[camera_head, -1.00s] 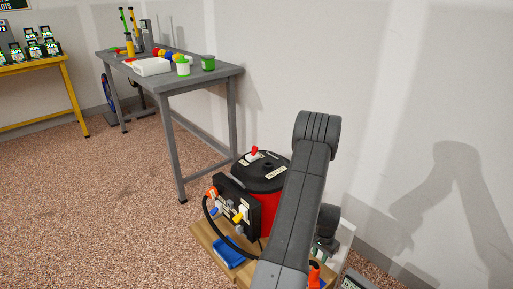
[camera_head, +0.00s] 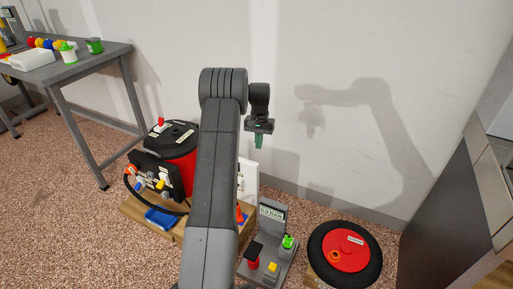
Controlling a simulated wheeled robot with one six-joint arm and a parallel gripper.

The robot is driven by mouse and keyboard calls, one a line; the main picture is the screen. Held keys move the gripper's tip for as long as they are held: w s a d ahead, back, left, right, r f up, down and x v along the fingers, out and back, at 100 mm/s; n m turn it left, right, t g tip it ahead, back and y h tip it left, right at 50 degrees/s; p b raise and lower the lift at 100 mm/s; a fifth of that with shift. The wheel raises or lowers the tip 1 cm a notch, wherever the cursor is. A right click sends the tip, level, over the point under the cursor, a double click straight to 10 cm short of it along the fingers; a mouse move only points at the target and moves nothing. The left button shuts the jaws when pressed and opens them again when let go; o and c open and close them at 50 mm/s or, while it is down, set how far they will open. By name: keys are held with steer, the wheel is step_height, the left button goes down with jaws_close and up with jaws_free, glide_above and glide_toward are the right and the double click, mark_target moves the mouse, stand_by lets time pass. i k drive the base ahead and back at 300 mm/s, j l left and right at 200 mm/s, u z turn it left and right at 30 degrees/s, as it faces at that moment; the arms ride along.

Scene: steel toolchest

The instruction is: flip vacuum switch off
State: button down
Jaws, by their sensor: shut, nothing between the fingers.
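The vacuum (camera_head: 181,170) is a red drum with a black lid, standing on a low wooden board left of my arm. A small red switch lever (camera_head: 161,121) on a white base sticks up from the lid. Small labels lie on the lid, too small to read. My arm hides the vacuum's right edge. My gripper (camera_head: 259,141) hangs pointing down to the right of my arm, above and well to the right of the vacuum. It is shut and empty, and touches nothing.
A black panel (camera_head: 152,176) with coloured knobs and a black hose fronts the vacuum, with a blue tray (camera_head: 163,217) below. A grey table (camera_head: 80,66) stands left. A scale-like device (camera_head: 271,216), a red-and-black reel (camera_head: 345,247) and a steel chest (camera_head: 455,215) are on the right.

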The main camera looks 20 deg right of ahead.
mark_target(161, 120)
steer(key=i+j+z, duration=0.1)
steer(key=i+j, duration=0.7)
steer(key=i+j+z, duration=0.15)
steer(key=i+j, duration=0.25)
steer(key=j, duration=0.2)
steer(key=i+j, duration=0.35)
steer(key=j, duration=0.15)
steer(key=i+j+z, duration=0.15)
steer(key=i+j, duration=0.2)
steer(key=j, duration=0.2)
